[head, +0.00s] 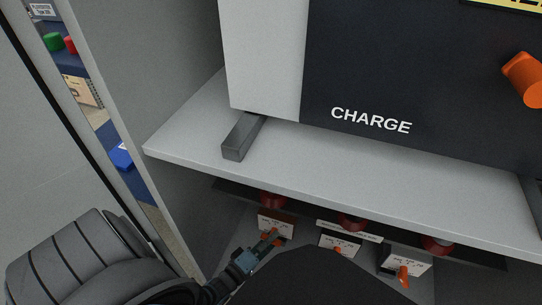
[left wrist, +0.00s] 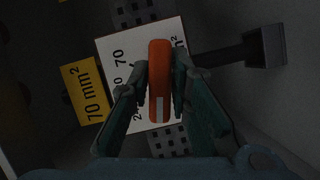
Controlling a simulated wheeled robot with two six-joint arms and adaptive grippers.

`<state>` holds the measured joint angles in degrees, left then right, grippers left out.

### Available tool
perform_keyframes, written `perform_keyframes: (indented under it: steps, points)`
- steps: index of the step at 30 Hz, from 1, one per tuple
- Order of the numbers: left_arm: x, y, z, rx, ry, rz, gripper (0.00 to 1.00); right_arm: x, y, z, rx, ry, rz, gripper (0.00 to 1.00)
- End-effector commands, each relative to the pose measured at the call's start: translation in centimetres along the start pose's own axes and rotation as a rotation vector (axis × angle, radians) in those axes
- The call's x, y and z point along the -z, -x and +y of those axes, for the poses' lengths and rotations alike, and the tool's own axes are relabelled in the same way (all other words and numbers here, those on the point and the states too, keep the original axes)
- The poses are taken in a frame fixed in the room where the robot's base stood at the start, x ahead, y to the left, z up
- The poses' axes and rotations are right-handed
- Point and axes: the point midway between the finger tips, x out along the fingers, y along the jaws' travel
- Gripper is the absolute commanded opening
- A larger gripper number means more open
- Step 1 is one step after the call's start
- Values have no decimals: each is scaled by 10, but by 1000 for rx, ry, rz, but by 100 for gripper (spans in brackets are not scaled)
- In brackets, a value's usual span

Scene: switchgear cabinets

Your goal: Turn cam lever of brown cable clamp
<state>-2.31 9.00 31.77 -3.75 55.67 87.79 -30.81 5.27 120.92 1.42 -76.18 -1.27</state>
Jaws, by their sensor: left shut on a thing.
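The cable clamp at the left end of the row (head: 276,224) sits under the shelf and carries a white label. Its orange cam lever (head: 267,240) is partly hidden by my left gripper (head: 262,249). In the left wrist view, the orange lever (left wrist: 159,60) stands between the two fingers of my left gripper (left wrist: 160,90), which is shut on it. Behind the lever is a white label (left wrist: 118,62) reading 70, beside a yellow 70 mm² tag (left wrist: 83,92). The clamp's brown colour is hard to make out. My right gripper is not in view.
Two more clamps with orange levers, a middle one (head: 340,241) and a right one (head: 405,262), stand close to the right. The grey shelf (head: 330,165) overhangs the row. A dark CHARGE panel (head: 420,90) stands above. A dark bar (left wrist: 235,52) lies right of the lever.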

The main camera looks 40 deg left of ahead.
Motion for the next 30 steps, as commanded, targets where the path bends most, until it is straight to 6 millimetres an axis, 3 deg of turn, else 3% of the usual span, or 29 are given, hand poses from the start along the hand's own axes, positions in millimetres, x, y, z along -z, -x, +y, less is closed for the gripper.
perform_keyframes:
  steps: [1, 3, 4, 14, 17, 24, 30]
  points:
    - [1, 0, 0, 0, 0, 2, 23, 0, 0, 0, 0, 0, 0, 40]
    - [1, 0, 0, 0, 0, 2, 34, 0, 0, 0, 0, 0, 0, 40]
    - [1, 0, 0, 0, 0, 1, 35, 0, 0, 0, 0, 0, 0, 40]
    - [0, 5, 0, 0, -1, 0, 35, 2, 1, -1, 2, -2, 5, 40]
    - [0, 22, -1, 1, -1, -1, 35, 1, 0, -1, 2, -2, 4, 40]
    - [0, 88, -1, 4, 1, 0, 35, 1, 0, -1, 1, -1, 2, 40]
    - [0, 118, 0, 0, 0, 1, 35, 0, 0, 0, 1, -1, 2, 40]
